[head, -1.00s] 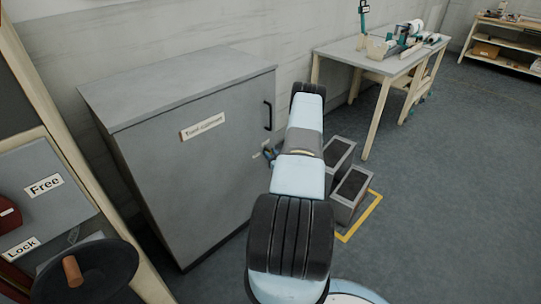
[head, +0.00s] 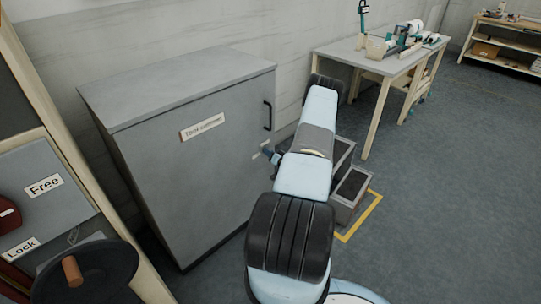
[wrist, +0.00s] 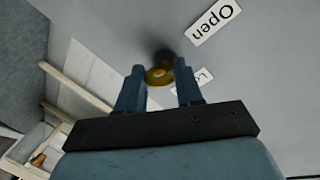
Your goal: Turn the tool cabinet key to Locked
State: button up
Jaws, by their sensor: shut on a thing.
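The grey tool cabinet (head: 205,185) stands left of centre in the head view, with its door closed. In the wrist view, the brass-yellow key (wrist: 158,77) is at the cabinet door between the fingers of my gripper (wrist: 160,82), which is shut on it. A white "Open" label (wrist: 214,20) is on the door above the key in that view. A second label (wrist: 204,75), starting with "L", is partly hidden by the right finger. In the head view, my gripper (head: 270,154) is at the door's right side, below the handle (head: 268,115); the key is too small to make out there.
Two grey bins (head: 352,190) stand right of the cabinet, partly behind my arm, by a yellow floor marking (head: 362,218). A workbench (head: 380,55) is at the back. A panel with "Free" (head: 44,186) and "Lock" labels is at the left edge. Floor at right is clear.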

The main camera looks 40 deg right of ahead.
jog(key=m, duration=0.1)
jog(key=m+y, duration=0.1)
jog(key=m, duration=0.2)
jog(key=shift+d+m+g, duration=0.25)
jog(key=shift+m+g, duration=0.05)
jog(key=shift+g, duration=0.1)
jog(key=shift+d+m+y, duration=0.1)
jog(key=shift+m+y, duration=0.9)
jog(key=shift+m, duration=0.7)
jog(key=shift+s, duration=0.1)
jog(key=o, duration=0.7)
jog(key=shift+f, duration=0.1)
jog(key=o, duration=0.3)
jog(key=shift+o, duration=0.2)
jog(key=a+v, duration=0.1)
jog(key=v, duration=1.2)
jog(key=shift+s+d+r, duration=0.25)
jog(key=shift+d, duration=0.3)
